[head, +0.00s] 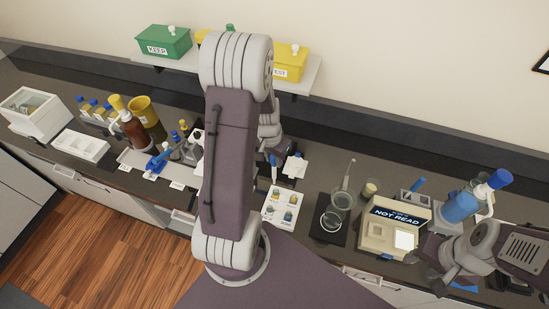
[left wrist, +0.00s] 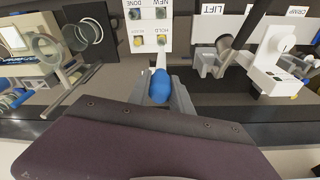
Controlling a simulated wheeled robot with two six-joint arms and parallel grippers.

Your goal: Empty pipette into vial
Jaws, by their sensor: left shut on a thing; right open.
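My left gripper (head: 273,158) is shut on a blue bulb-shaped piece, which looks like the pipette's bulb. The bulb (left wrist: 160,86) shows between the fingers in the left wrist view.
A card marked NEW, DONE and HOLD (head: 283,207) lies near the left gripper. A beige tester reading NOT READ (head: 394,228), a glass dish (head: 332,219) and a blue bottle (head: 460,206) stand right. Brown bottle (head: 131,128) and white tray (head: 80,146) are left.

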